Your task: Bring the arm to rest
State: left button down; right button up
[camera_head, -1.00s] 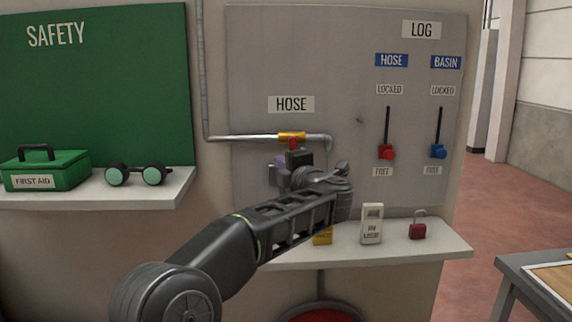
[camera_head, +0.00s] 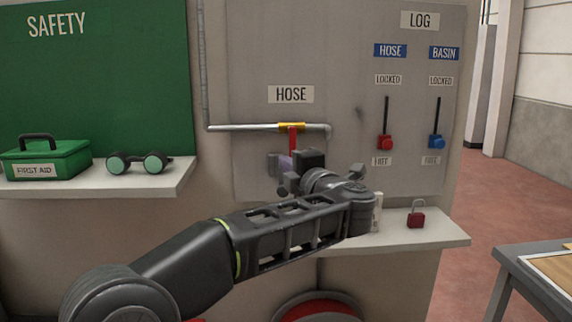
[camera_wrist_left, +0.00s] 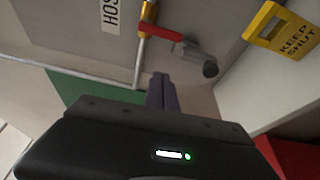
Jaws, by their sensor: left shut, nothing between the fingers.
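My left arm comes in from the lower left of the head view and reaches toward the grey panel. My left gripper (camera_head: 286,163) is just below the HOSE valve, partly hidden behind my own wrist. In the left wrist view its purple fingers (camera_wrist_left: 162,92) are together with nothing between them. The yellow valve (camera_head: 291,126) sits on the pipe, and its red handle (camera_head: 293,139) hangs down from it. The red handle (camera_wrist_left: 163,33) also shows in the wrist view, apart from the fingertips. My right gripper is not in view.
A shelf (camera_head: 425,238) below the panel holds a red padlock (camera_head: 416,218). A yellow KEEP SHUT tag (camera_wrist_left: 280,32) shows in the wrist view. Red and blue sliders (camera_head: 385,142) are on the panel's right. A table (camera_head: 520,268) stands at lower right.

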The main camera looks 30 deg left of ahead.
aim_at(377, 247)
pick_arm(q)
jog(key=shift+w, duration=0.1)
